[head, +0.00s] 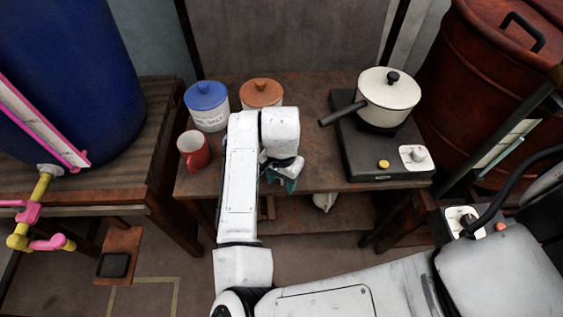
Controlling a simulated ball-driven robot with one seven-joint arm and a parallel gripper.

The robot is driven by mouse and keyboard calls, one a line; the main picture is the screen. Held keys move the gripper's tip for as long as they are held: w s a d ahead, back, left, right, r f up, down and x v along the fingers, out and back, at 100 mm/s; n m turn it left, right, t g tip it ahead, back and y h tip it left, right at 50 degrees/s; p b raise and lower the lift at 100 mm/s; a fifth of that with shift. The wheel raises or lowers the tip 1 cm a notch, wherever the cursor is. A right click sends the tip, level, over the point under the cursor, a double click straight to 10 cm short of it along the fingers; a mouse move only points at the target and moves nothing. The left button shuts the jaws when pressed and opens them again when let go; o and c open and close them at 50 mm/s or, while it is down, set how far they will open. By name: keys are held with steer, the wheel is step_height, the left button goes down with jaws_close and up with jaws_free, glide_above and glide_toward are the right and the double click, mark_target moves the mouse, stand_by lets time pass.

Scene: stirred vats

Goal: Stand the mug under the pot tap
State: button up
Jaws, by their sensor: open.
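A red mug (193,150) stands upright on the wooden table near its left front corner, with a pale inside showing. My gripper (288,184) is to the right of the mug, over the table's front edge; its teal fingers are mostly hidden by my wrist. It is open and apart from the mug. A yellow tap (20,238) with pink handles hangs from the blue vat at far left. A cream pot (388,95) with a lid and dark handle sits on a black hotplate (360,150) at right; no tap shows on it.
A blue-lidded jar (207,105) and a brown-lidded jar (261,93) stand behind the mug. A small wooden ledge (122,242) with a black pad (113,265) sits below and right of the tap. A rust-red vat (480,80) stands at right.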

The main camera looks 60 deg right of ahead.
steer(key=shift+f, duration=0.45)
jaws_close()
stand_by(0.4)
